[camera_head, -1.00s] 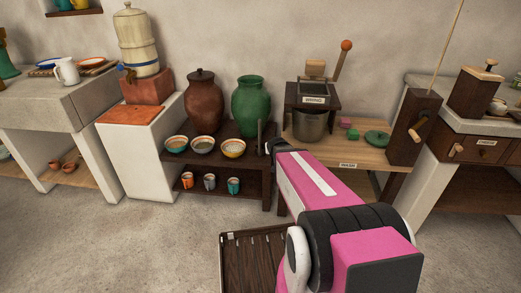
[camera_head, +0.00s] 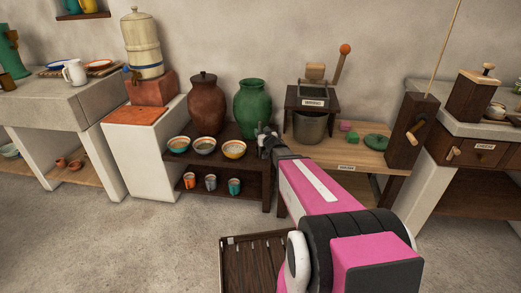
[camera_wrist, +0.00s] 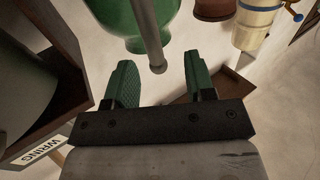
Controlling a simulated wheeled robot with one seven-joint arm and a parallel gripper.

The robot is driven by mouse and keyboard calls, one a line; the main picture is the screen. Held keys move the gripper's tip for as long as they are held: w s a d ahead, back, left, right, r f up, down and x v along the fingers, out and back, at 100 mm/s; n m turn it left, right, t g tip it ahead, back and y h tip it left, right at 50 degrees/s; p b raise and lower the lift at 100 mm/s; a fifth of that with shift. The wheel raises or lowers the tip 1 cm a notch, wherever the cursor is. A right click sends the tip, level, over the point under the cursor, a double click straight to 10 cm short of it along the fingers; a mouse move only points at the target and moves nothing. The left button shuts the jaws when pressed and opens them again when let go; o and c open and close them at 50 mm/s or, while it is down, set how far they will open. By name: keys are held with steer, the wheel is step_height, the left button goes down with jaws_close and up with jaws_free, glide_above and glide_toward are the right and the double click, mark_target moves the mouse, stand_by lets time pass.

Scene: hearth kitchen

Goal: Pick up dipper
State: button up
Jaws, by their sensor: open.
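A thin grey rod (camera_wrist: 149,35) with a rounded end, apparently the dipper's handle, shows in the wrist view in front of the green jar (camera_wrist: 135,22). Its rounded end lies near the gap between my fingertips. My gripper (camera_wrist: 158,68) is open, with its two green-padded fingers apart and nothing held. In the head view my gripper (camera_head: 266,137) is at the right end of the dark shelf, to the right of the green jar (camera_head: 252,108). There the gripper covers the rod, and the dipper's bowl cannot be made out.
Several bowls (camera_head: 205,146) stand on the dark shelf (camera_head: 250,178), with cups (camera_head: 210,182) below. A brown lidded jar (camera_head: 205,105) is left of the green one. The wringer stand (camera_head: 308,100) and a metal pot (camera_head: 310,127) are close on the right.

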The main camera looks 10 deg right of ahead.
mark_target(260, 128)
steer(key=x, duration=0.6)
steer(key=shift+w+d, duration=0.25)
steer(key=shift+w, duration=0.1)
jaws_close()
